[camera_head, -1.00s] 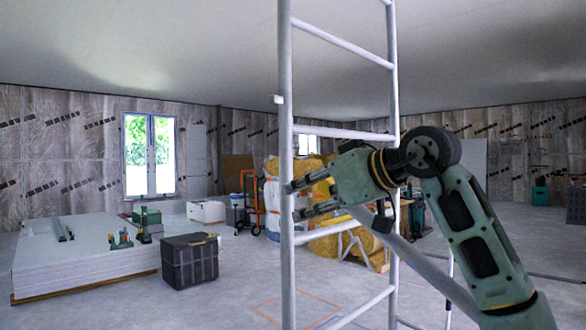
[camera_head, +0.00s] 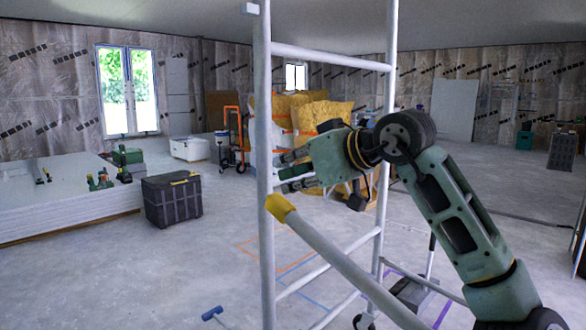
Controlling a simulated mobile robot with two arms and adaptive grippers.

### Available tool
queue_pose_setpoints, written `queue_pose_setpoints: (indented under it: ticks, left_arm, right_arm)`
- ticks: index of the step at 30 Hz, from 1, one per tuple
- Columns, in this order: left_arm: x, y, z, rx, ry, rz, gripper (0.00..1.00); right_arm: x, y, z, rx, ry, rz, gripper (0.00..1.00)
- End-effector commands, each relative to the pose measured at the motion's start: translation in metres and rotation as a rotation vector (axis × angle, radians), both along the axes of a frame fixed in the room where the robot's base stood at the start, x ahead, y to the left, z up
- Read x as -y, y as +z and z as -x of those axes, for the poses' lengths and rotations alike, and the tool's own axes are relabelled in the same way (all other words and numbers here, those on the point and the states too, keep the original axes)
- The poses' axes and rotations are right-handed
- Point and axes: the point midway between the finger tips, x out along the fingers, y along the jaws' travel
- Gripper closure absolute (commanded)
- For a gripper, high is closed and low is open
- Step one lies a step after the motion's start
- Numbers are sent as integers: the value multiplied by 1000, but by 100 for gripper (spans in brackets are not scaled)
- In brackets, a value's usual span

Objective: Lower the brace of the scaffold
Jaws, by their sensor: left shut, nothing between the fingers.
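The scaffold frame (camera_head: 264,150) stands in the middle, with two pale uprights and several rungs. The brace (camera_head: 345,268) is a grey diagonal tube with a yellow end (camera_head: 280,208). That end overlaps the near upright in the picture, and the tube runs down to the lower right. I cannot tell whether the end touches the upright. My right gripper is not in view.
A black crate (camera_head: 172,200) stands on the floor at left, beside a stack of white panels (camera_head: 60,205). A blue-headed hammer (camera_head: 213,314) lies on the floor at the bottom. Yellow insulation bales (camera_head: 300,110) stand behind the scaffold.

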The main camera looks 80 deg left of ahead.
Motion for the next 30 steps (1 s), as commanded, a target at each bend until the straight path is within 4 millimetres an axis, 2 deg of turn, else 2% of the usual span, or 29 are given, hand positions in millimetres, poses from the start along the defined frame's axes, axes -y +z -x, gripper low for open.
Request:
queue_pose_setpoints:
  ticks: [3, 6, 10, 29, 30]
  left_arm:
    - [-9, -26, 7, 11, 2, 22, 100]
    - [-15, -44, 13, 20, 4, 32, 100]
    - [-19, -58, 18, 30, 6, 41, 100]
    - [-20, -61, 18, 33, 7, 45, 100]
    - [-20, -61, 18, 33, 7, 45, 100]
  right_arm:
    - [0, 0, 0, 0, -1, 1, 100]
    - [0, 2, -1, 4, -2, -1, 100]
    - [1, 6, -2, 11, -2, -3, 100]
    - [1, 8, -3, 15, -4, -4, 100]
    - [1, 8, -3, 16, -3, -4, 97]
